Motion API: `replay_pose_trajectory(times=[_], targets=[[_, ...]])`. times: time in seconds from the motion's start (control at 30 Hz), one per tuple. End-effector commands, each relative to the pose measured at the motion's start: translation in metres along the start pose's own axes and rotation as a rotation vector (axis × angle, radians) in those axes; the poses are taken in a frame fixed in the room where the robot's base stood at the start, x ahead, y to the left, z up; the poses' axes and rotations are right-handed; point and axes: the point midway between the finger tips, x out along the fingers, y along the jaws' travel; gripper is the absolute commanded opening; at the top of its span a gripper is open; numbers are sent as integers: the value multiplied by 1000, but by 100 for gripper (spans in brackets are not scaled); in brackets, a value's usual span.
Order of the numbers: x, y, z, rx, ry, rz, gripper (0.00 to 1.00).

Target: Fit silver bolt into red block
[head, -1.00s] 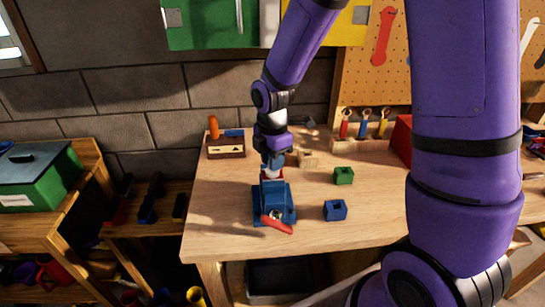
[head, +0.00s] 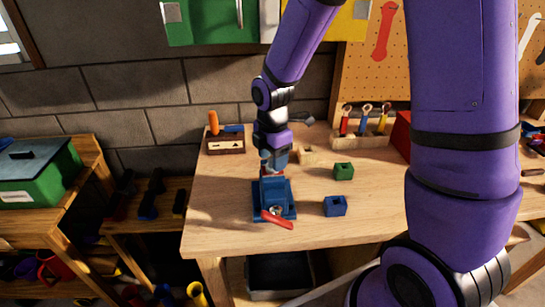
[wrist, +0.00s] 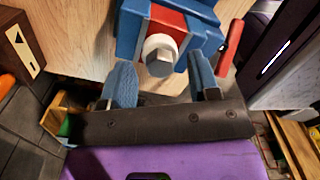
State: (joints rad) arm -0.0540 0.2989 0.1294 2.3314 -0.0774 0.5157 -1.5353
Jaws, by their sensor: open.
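A blue vise (head: 275,192) with a red handle (head: 277,220) stands on the workbench. In the wrist view the vise (wrist: 130,22) holds the red block (wrist: 168,20) between its jaws. The silver bolt (wrist: 159,61) shows its hex head towards the wrist camera, with a white round collar around it, in front of the red block. How deep the bolt sits is hidden. My gripper (wrist: 161,72) is open, its two blue fingers apart on either side of the bolt head and not visibly touching it. In the head view my gripper (head: 274,166) is just above and behind the vise.
On the workbench (head: 225,210), a green block (head: 343,172) and a blue block (head: 335,206) lie right of the vise. A tan block (head: 306,156) lies behind. A wooden tool box (head: 226,145) and a tool rack (head: 362,138) stand at the back. The front left is clear.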

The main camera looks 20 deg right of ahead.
Motion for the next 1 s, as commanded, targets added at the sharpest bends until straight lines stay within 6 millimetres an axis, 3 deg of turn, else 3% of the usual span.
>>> replay_pose_trajectory(times=[0.6, 1.0], targets=[[-95, 0, 0, 0, -1, 3, 56], [-106, 0, 0, 0, 0, 1, 56]])
